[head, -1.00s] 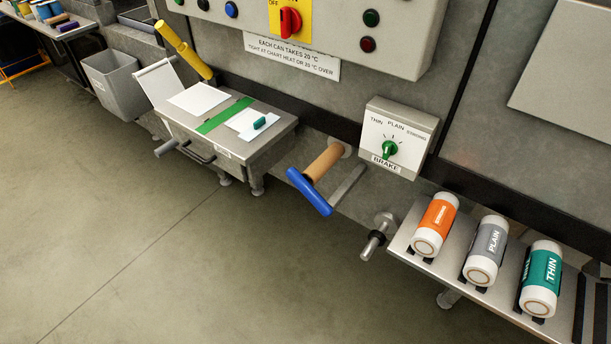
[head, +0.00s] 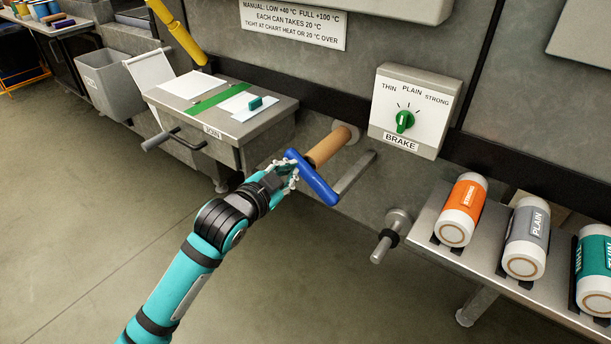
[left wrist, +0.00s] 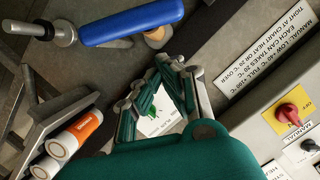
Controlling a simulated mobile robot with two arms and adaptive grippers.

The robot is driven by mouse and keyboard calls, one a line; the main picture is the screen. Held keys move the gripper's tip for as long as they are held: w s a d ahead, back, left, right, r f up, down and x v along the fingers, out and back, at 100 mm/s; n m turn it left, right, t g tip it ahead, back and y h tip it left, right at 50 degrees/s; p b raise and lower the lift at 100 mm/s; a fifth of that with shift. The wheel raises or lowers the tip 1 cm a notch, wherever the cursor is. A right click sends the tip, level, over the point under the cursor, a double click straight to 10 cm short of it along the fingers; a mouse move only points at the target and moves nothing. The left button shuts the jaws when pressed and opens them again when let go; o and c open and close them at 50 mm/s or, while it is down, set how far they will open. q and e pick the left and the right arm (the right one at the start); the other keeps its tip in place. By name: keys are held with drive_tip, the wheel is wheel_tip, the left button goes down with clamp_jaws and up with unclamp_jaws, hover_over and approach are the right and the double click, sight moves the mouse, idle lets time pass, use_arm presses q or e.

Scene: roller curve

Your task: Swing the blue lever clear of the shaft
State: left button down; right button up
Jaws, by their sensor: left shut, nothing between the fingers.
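The blue lever (head: 318,183) slants down to the right across the front end of the tan shaft (head: 329,147), which sticks out from the grey wall. My left gripper (head: 291,170) is at the lever's upper left end, shut and empty. I cannot tell whether its fingers touch the lever. In the left wrist view the lever (left wrist: 130,22) crosses the top, beyond the closed fingertips (left wrist: 160,70), with a bit of the tan shaft (left wrist: 157,37) beside it. My right gripper is not in view.
A flat metal bar (head: 355,172) lies just right of the lever. The brake box (head: 408,110) is above, the can shelf (head: 455,248) is right, and a metal box (head: 225,130) is left. The floor in front is open.

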use_arm(q)
drive_tip(key=shift+s+d+r+m, duration=0.15)
drive_tip(key=shift+s+d+r, duration=0.05)
drive_tip(key=shift+r, duration=0.35)
drive_tip(key=shift+s+d+r+m, duration=0.15)
drive_tip(key=shift+s+d+r, duration=0.05)
drive_tip(key=shift+r, duration=0.35)
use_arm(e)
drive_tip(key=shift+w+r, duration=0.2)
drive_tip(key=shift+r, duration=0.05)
use_arm(q)
drive_tip(key=b, duration=0.2)
hover_over(305, 170)
drive_tip(key=s+d, duration=0.2)
wheel_tip(305, 170, down, 2)
drive_tip(key=w+f, duration=0.1)
drive_tip(key=a+f, duration=0.1)
drive_tip(key=shift+w+a+f, duration=0.2)
drive_tip(key=shift+w+f, duration=0.15)
drive_tip(key=shift+f, duration=0.05)
drive_tip(key=shift+w+a+f+b, duration=0.15)
drive_tip(key=shift+a+f+b, duration=0.1)
drive_tip(key=shift+f+b, duration=0.1)
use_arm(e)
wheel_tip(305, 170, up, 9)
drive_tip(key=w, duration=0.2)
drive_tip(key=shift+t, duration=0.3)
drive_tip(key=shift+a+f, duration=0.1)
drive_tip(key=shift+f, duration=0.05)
